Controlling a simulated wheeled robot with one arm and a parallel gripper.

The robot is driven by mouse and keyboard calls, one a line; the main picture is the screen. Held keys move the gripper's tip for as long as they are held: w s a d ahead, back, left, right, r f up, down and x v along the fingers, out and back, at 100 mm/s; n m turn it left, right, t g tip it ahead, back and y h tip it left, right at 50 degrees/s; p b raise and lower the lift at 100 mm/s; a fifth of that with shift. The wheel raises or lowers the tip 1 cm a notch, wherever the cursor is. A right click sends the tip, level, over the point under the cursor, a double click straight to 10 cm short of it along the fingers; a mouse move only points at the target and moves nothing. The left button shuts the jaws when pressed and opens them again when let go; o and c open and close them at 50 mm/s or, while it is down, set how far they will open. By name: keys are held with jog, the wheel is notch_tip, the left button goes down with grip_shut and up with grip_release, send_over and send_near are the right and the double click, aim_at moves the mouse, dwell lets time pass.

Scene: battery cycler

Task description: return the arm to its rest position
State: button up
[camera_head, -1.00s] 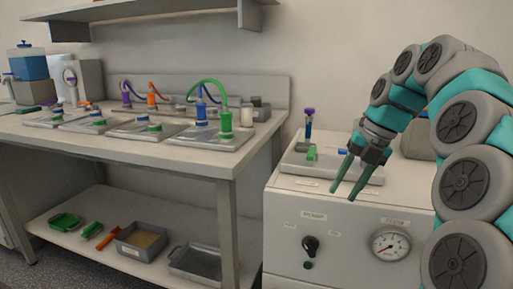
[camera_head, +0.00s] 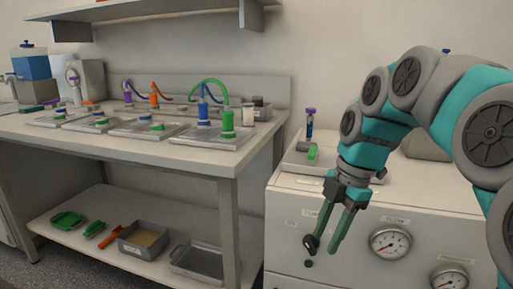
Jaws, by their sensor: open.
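My arm comes in from the right, teal and grey, bent over the white cabinet (camera_head: 285,195). My gripper (camera_head: 322,244) hangs in front of the cabinet's front face, fingers pointing down.
A purple-capped tube (camera_head: 310,122) stands on the cabinet top beside a green piece (camera_head: 313,152). Gauges (camera_head: 391,242) sit on the front. Left is a bench (camera_head: 150,158) with several plates and coloured connectors; its lower shelf (camera_head: 165,215) holds trays.

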jog(key=s+f+m+h, duration=0.1)
jog(key=s+f+m, duration=0.7)
jog(key=s+m, duration=0.3)
jog(key=s+d+f+m+g+h, duration=0.1)
jog(key=s+f+m, duration=0.8)
jog(key=s+m, duration=0.2)
jog(key=shift+s+f+m+g+h, duration=0.15)
jog(key=shift+s+m+g+h, duration=0.2)
jog(key=shift+s, duration=0.6)
